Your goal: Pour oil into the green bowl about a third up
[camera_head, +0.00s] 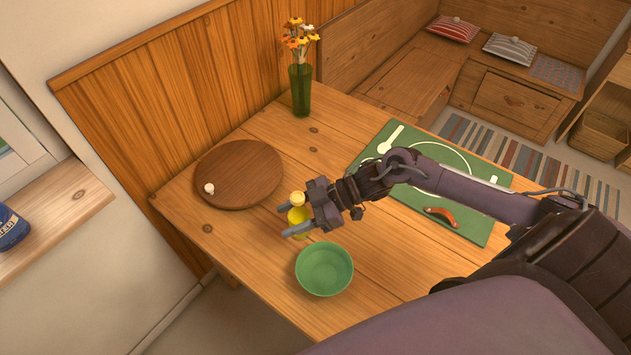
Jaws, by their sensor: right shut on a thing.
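The green bowl (324,270) stands upright near the table's front edge. The part of its inside that I see is plain green, with no oil visible. My right gripper (290,221) reaches in from the right, just behind the bowl. It is shut on a small yellow bottle (299,216) with a pale round top, which I take for the oil. The bottle looks about upright, beyond the bowl and apart from it. The fingers hide part of the bottle, and I cannot tell whether its base touches the table. My left gripper is not in view.
A round wooden board (240,174) with a small white knob-like thing (209,188) lies at the left. A green vase of flowers (300,88) stands at the back. A green placemat (476,228) with a red pepper-like thing (441,216) lies under my right arm.

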